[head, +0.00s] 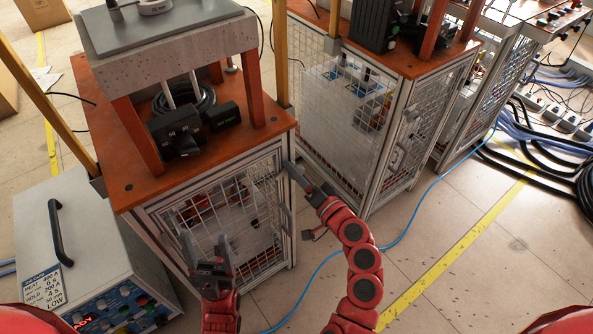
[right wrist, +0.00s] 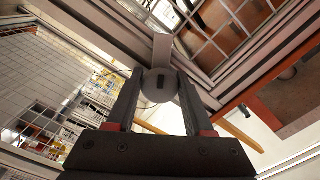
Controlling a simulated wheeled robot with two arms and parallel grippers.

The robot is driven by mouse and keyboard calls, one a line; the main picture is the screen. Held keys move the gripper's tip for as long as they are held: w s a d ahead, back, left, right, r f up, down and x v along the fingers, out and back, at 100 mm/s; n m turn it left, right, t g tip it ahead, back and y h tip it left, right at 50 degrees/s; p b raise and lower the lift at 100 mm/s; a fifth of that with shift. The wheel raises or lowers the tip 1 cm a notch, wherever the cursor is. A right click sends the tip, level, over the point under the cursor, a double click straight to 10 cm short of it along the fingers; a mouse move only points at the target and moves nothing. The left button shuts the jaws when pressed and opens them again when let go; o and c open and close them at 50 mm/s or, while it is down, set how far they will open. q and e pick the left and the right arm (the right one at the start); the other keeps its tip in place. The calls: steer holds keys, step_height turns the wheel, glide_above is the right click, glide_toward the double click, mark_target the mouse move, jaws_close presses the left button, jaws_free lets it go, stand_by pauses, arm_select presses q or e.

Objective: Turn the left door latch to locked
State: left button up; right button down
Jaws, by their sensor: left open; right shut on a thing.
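The left cabinet's mesh door (head: 235,215) is closed or nearly so. Its latch (right wrist: 162,52) shows in the right wrist view as a round grey disc with a flat tab pointing up in the picture, by the frame corner. My right gripper (right wrist: 158,98) is shut on the latch, with one finger on each side of the disc. In the head view my right gripper (head: 292,172) is at the upper right edge of this door and hides the latch. My left gripper (head: 208,254) is open and empty in front of the lower mesh.
A grey control box (head: 85,250) is at the lower left. A blue cable (head: 415,222) crosses the floor. Open floor lies at the lower right.

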steer(key=m+p, duration=0.2)
steer(key=m, duration=0.4)
steer(key=shift+m, duration=0.4)
stand_by(0.3)
steer(key=shift+c, duration=1.6)
jaws_free()
steer(key=b+v, duration=0.1)
steer(key=v, duration=1.6)
steer(key=shift+s+d, duration=0.15)
steer(key=shift+s, duration=0.05)
